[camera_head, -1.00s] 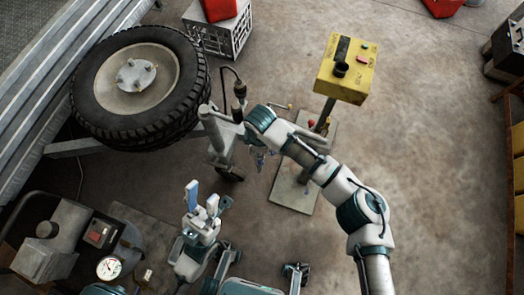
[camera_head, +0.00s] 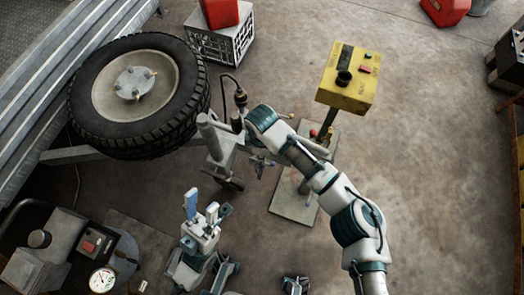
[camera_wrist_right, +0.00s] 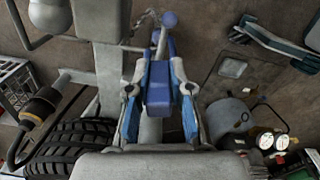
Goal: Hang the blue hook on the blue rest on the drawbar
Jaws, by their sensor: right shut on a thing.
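My right gripper (camera_wrist_right: 160,100) is shut on the blue hook (camera_wrist_right: 158,85), whose blue block sits between the two fingers in the right wrist view. Beyond it are a short chain and a blue ball (camera_wrist_right: 170,18) on a stem; I cannot tell whether the ball belongs to the rest. In the head view my right arm reaches over the grey drawbar (camera_head: 75,154) end, and its forearm mostly hides the hand. My left gripper (camera_head: 201,203) is open and empty, its fingers apart, below the drawbar's jack in the picture.
A yellow control box (camera_head: 362,90) on a post with a flat base stands right of the drawbar. A white crate (camera_head: 235,40) with a red can is behind. A gauge (camera_head: 102,280) sits lower left. Open floor lies right.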

